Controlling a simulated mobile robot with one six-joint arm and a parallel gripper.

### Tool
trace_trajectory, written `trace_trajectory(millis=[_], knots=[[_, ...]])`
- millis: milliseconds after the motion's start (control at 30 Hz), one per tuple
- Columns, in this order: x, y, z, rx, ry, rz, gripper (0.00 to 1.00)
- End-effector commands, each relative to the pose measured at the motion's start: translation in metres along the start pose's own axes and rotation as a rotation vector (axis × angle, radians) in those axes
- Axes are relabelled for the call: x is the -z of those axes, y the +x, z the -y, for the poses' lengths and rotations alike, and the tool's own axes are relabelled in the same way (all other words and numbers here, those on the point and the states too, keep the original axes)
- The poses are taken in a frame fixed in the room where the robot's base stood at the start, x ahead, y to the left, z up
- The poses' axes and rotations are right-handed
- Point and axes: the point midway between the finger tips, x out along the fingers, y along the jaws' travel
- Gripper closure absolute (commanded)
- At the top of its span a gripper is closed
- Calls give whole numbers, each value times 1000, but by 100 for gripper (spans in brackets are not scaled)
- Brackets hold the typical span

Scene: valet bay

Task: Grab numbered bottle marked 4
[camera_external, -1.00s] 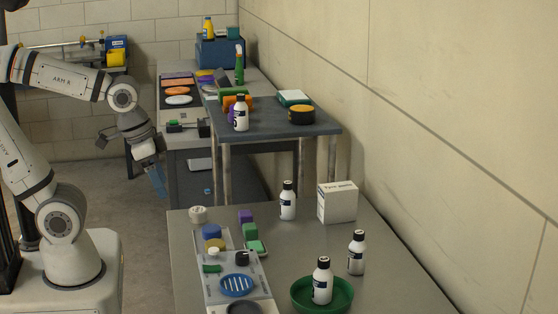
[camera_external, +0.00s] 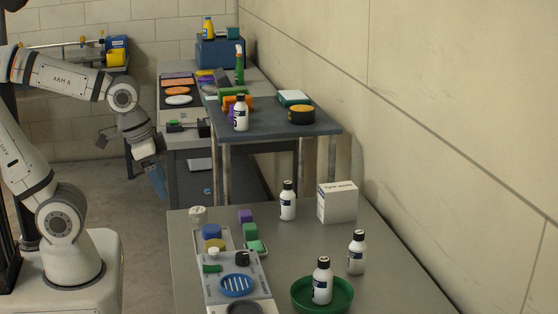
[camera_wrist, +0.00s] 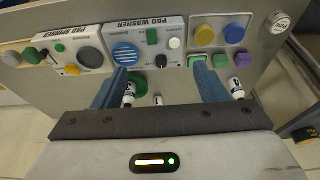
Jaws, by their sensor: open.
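Several white bottles with black caps and dark labels stand about. One bottle (camera_external: 288,203) is at the back of the near table beside a white box; it appears to be the bottle (camera_wrist: 237,89) by the right finger in the wrist view, with a mark that looks like a 4. Another bottle (camera_external: 357,255) stands at right. A third bottle (camera_external: 321,284) stands in a green bowl (camera_external: 346,297). One more bottle (camera_external: 240,115) is on the dark raised table; labels are unreadable in the external view.
The near table (camera_external: 200,275) holds a panel with pads and knobs (camera_external: 237,265) along its left side. The white box (camera_external: 337,202) stands close to the back bottle. The dark raised table (camera_external: 280,132) is behind. Bare tabletop lies between the panel and bottles.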

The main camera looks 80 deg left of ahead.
Motion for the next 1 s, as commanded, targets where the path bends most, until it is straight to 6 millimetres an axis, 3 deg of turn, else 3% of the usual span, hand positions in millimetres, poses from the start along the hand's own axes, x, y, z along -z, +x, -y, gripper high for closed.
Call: trace_trajectory(millis=[167,267,467,667,867,1000], knots=[[4,-1,1,1,3,3,34],[22,-2,6,6,17,15,34],[94,1,30,19,83,67,34],[170,23,69,22,161,123,34],[234,63,120,13,237,178,34],[269,101,162,-1,290,215,34]])
